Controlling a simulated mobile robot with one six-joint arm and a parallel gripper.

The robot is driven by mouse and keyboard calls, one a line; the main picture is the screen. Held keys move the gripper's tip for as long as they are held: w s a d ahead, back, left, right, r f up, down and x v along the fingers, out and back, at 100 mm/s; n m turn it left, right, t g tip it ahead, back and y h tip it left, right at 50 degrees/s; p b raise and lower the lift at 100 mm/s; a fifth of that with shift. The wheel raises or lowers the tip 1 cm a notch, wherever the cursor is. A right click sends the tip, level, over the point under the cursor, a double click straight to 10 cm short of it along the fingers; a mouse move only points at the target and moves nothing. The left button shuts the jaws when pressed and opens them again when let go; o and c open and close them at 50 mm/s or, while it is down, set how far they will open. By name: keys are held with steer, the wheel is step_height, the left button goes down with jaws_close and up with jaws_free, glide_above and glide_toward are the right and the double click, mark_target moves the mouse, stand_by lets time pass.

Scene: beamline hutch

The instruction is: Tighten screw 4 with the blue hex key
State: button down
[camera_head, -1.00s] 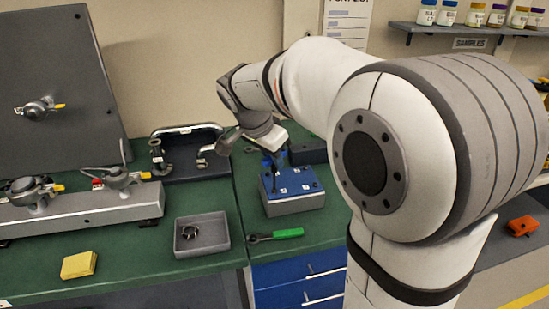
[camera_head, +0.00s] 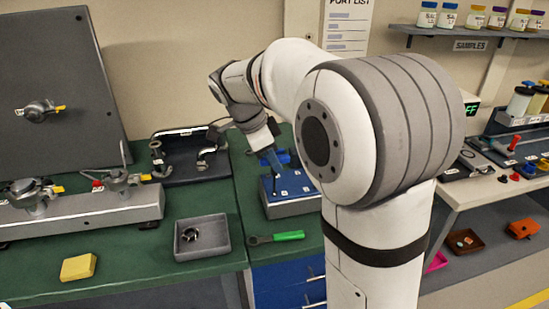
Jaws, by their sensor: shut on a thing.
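The blue-topped block (camera_head: 303,187) with small screws on its top stands on the green bench. The screws are too small to read their numbers. My gripper (camera_head: 269,152) is tilted just above the block's back left part. It is shut on a blue tool (camera_head: 272,162), which looks like the blue hex key, pointing down toward the block. The tool's tip is hard to make out, so I cannot tell whether it touches a screw. Another blue piece shows beside it, partly hidden behind my gripper and arm.
A green-handled tool (camera_head: 276,238) lies in front of the block. A grey tray (camera_head: 203,250) with metal rings and a yellow block (camera_head: 78,267) are to the left. A dark fixture with a handle (camera_head: 188,165) stands behind. My arm covers the bench to the block's right.

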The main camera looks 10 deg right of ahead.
stand_by(0.3)
steer(key=m+g, duration=0.1)
steer(key=m, duration=0.3)
steer(key=shift+g+p, duration=0.3)
steer(key=shift+p, duration=0.1)
steer(key=m+g+p, duration=0.1)
steer(key=m, duration=0.2)
steer(key=shift+w+d+y, duration=0.1)
steer(key=shift+w+y, duration=0.05)
steer(key=shift+y, duration=0.25)
steer(key=shift+m, duration=0.5)
